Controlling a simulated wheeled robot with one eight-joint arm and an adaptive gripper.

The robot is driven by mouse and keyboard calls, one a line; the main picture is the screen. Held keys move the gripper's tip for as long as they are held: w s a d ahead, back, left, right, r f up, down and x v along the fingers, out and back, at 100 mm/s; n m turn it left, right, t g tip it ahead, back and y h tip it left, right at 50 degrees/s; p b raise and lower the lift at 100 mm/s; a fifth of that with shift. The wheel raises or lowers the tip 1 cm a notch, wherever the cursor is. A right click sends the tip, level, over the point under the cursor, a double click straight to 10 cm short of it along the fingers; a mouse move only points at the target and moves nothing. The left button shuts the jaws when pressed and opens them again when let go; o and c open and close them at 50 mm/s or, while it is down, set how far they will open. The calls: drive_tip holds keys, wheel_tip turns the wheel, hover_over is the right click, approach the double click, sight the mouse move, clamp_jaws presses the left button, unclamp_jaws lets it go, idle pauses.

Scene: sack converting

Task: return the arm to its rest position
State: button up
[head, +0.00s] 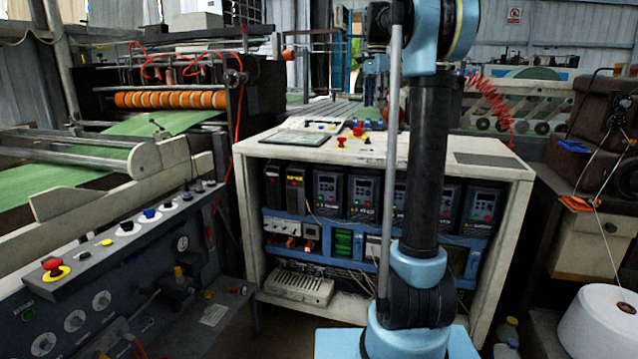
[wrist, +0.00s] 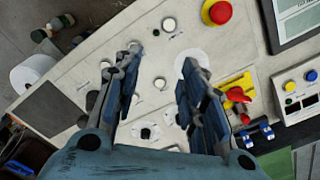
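My gripper (wrist: 160,60) shows in the wrist view, with its two dark blue-grey fingers spread apart. Nothing is held between them; only the pale panel behind shows in the gap. It points down over a white control top (wrist: 62,105) with buttons and knobs. I cannot tell the exact height above it. In the head view my blue and black arm rises in front of the cabinet and leaves the picture at the top. My gripper is not seen in that view.
An open-fronted cabinet (head: 245,200) with several drives stands behind my arm. A red stop button (wrist: 217,12) and yellow parts (wrist: 237,84) are near the fingers. A slanted control panel (head: 130,245) is at left, a white thread cone (head: 603,322) at lower right.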

drive_tip(key=s+f+n, duration=0.2)
drive_tip(key=s+f, duration=0.3)
drive_tip(key=s, duration=0.3)
drive_tip(key=s+f+n+t, duration=0.1)
drive_tip(key=s+f+n, duration=0.3)
drive_tip(key=s, duration=0.5)
drive_tip(key=s+f+n, duration=0.1)
drive_tip(key=s+f, duration=0.5)
drive_tip(key=s, duration=0.2)
drive_tip(key=s+f+n, duration=0.3)
drive_tip(key=s+f, duration=0.6)
drive_tip(key=f, duration=0.2)
drive_tip(key=s+f+n+t, duration=0.1)
drive_tip(key=s+f+n, duration=0.2)
drive_tip(key=s+f, duration=0.5)
wheel_tip(320, 180, down, 4)
drive_tip(key=shift+s+a+r, duration=0.2)
drive_tip(key=shift+s+a, duration=0.15)
drive_tip(key=shift+w+f, duration=0.2)
drive_tip(key=shift+w, duration=0.25)
